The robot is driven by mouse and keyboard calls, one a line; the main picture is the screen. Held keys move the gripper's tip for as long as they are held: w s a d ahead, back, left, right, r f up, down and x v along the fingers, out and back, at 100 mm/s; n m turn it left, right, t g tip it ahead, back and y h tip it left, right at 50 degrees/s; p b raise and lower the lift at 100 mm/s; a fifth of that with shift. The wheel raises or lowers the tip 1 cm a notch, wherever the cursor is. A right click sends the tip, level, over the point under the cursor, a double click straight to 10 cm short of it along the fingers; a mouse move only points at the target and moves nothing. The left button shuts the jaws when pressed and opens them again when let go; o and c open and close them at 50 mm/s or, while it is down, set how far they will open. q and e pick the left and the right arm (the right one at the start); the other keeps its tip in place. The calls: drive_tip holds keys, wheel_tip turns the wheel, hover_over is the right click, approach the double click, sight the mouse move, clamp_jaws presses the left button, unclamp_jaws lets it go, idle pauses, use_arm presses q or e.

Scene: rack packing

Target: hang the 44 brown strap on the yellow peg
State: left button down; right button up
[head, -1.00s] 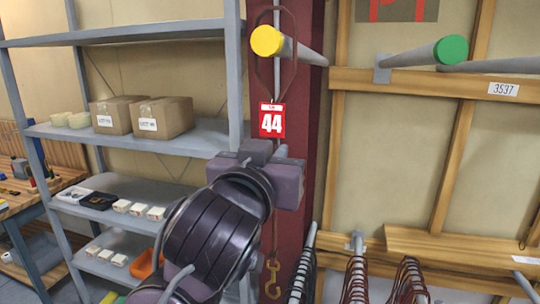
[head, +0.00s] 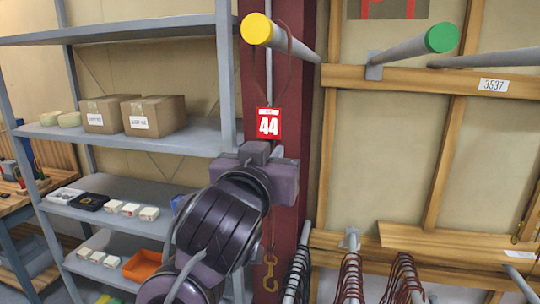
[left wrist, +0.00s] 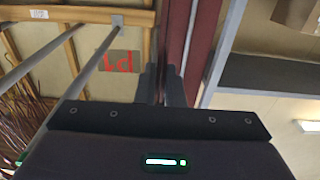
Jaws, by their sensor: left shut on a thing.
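The brown strap (head: 289,72) carries a red tag (head: 268,123) numbered 44. Its upper loop crosses the grey shaft just behind the tip of the yellow peg (head: 256,29). The loop looks to be around the peg, but depth is hard to judge. My left gripper (head: 272,158) is shut on the strap just below the tag. The strap's lower part hangs below the gripper, ending in a brass hook (head: 270,273). In the left wrist view my left fingers (left wrist: 163,84) are close together; the strap between them is hard to make out.
A green peg (head: 442,39) stands to the right. A grey shelf (head: 190,133) with cardboard boxes (head: 155,116) stands at left. A dark red post (head: 310,100) is behind the strap. Several hanging straps (head: 350,278) fill lower pegs. The wall between the upper and lower pegs is clear.

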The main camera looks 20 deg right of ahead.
idle(0.4)
use_arm(q)
drive_tip(key=c, duration=1.5)
unclamp_jaws()
drive_tip(key=shift+o, duration=0.2)
